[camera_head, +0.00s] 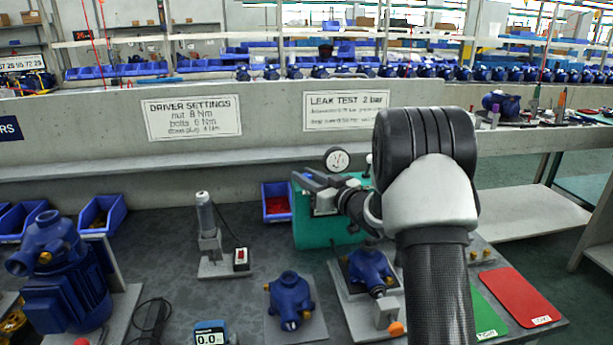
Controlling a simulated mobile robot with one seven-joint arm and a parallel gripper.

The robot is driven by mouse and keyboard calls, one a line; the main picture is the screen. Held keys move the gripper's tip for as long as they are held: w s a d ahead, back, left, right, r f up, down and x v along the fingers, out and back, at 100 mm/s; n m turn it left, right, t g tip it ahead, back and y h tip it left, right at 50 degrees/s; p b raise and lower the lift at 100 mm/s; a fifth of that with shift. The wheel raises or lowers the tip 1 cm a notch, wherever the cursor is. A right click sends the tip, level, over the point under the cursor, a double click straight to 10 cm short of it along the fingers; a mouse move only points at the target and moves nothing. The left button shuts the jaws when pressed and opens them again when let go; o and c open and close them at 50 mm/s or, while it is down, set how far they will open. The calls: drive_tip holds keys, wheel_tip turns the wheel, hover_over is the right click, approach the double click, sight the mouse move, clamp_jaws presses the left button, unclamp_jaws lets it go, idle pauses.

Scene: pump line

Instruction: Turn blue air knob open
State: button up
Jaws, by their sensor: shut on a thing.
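My gripper (308,183) is at the upper left part of a teal test unit (311,231), just below a round white-faced gauge (337,160). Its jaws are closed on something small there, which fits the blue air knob. The knob itself cannot be made out, as the dark fingers cover that spot. How far the knob is turned cannot be seen. My arm comes in from the lower right and hides the right side of the unit.
A blue pump housing (367,268) sits on a fixture before the unit, and another (290,300) stands on a plate to its left. A blue bin (276,203) with red parts is left of the unit. Green and red mats (521,297) lie at right.

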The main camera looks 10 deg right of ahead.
drive_tip(key=shift+r+n+y, duration=0.1)
drive_tip(key=shift+n+y, duration=0.2)
drive_tip(key=shift+y, duration=0.1)
drive_tip(key=o, duration=1)
drive_tip(key=shift+o, duration=0.2)
drive_tip(key=p+v, duration=0.2)
drive_tip(key=v, duration=1.5)
drive_tip(key=shift+s+d+r+p, duration=0.15)
drive_tip(key=shift+d+p, duration=0.05)
drive_tip(key=shift+p, duration=0.15)
